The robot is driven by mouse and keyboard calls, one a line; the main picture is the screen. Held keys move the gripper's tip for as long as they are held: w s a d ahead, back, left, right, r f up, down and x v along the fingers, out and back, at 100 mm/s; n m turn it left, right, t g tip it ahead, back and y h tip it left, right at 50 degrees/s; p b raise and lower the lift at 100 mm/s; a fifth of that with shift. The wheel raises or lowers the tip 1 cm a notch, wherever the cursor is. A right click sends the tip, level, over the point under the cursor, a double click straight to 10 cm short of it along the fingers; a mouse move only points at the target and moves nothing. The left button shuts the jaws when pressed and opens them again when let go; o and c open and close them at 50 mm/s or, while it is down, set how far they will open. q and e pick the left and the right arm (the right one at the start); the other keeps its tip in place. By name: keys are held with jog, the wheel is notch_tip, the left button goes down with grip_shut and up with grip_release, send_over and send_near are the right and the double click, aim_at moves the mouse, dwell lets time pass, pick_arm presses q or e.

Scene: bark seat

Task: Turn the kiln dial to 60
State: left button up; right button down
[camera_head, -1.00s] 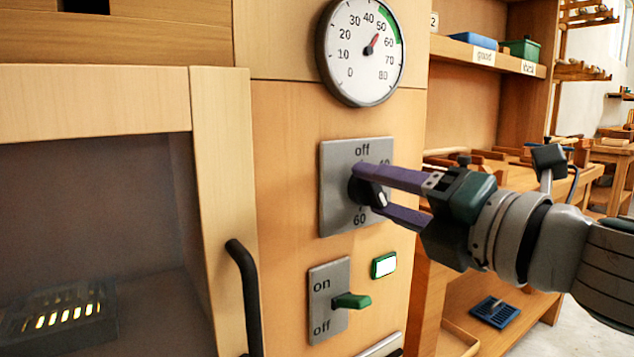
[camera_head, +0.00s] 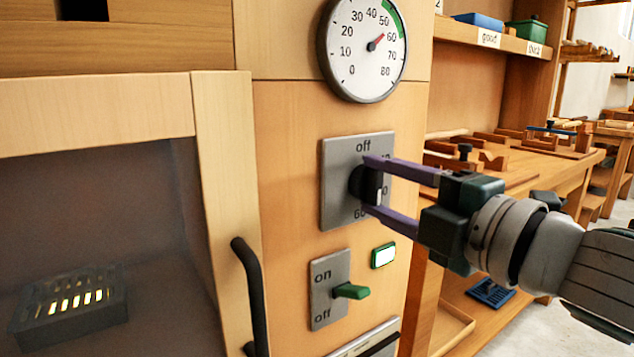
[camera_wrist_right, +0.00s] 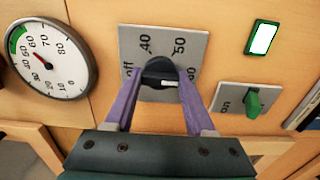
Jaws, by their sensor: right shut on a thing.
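The kiln dial is a black knob (camera_head: 364,183) on a grey plate (camera_head: 334,190) marked off, 40, 50 and 60. My right gripper (camera_head: 370,184) is shut on the knob, one purple finger above it and one below in the head view. In the right wrist view the fingers flank the knob (camera_wrist_right: 155,68). My left gripper is not in view.
Below the dial are a green on/off lever (camera_head: 351,291) and a lit button (camera_head: 383,255). The kiln door's black handle (camera_head: 249,290) stands out at the left. A workbench (camera_head: 540,170) and shelves stand at the right.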

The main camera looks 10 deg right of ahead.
dwell(0.3)
jog(key=shift+c, duration=1.2)
grip_release()
jog(key=v, duration=1)
